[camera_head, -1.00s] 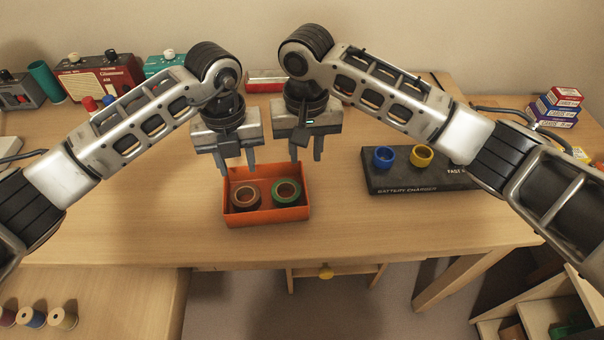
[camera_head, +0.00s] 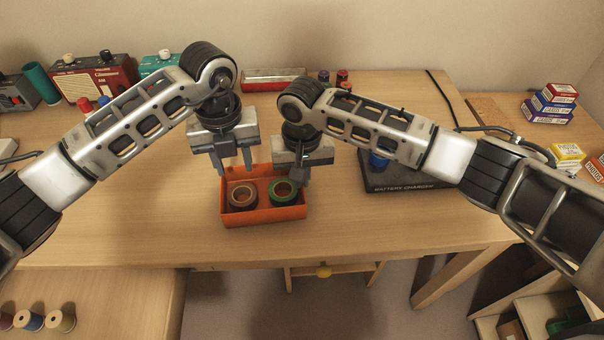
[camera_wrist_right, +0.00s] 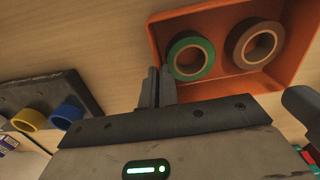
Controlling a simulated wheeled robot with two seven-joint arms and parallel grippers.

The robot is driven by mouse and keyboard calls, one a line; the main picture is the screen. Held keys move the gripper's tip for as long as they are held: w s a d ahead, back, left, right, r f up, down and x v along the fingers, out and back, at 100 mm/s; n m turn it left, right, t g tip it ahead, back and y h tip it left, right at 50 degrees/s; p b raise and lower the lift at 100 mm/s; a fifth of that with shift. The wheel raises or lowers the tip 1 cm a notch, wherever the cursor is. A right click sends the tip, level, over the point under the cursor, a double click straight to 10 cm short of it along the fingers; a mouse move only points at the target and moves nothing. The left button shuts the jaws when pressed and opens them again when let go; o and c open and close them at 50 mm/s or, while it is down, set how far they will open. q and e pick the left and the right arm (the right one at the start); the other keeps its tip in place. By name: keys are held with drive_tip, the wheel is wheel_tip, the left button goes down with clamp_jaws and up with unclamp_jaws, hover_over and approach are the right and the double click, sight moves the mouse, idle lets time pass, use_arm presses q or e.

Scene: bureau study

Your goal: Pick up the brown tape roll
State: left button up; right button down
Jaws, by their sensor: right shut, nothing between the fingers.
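The brown tape roll (camera_head: 233,197) lies flat in the left part of an orange open box (camera_head: 262,217) on the desk. It also shows in the right wrist view (camera_wrist_right: 234,46). A green tape roll (camera_head: 273,194) lies beside it, to its right. My left gripper (camera_head: 236,166) is open and empty above the back left of the box, behind the brown roll. My right gripper (camera_head: 301,176) is shut and empty at the back right of the box, close to the green roll. In the right wrist view its fingers (camera_wrist_right: 155,82) are together beside the green roll.
A black battery charger (camera_head: 405,182) lies to the right, partly behind my right arm, with a blue ring (camera_head: 379,159) on it. A red radio (camera_head: 95,78) stands at the back left. The desk in front of the box is clear.

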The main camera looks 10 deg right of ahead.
use_arm(q)
drive_tip(key=o, duration=0.7)
drive_tip(key=m+h, duration=0.4)
drive_tip(key=m, duration=1.2)
approach(239, 191)
drive_tip(key=s, duration=0.1)
drive_tip(key=s+d+f, duration=0.1)
drive_tip(key=shift+s+d+f+m+t+h, duration=0.2)
drive_tip(key=shift+s+f+m+t+h, duration=0.1)
drive_tip(key=shift+t, duration=0.1)
drive_tip(key=shift+w+x, duration=0.1)
drive_tip(key=shift+x, duration=1.45)
drive_tip(key=shift+w+x, duration=0.15)
drive_tip(key=shift+x, duration=1.35)
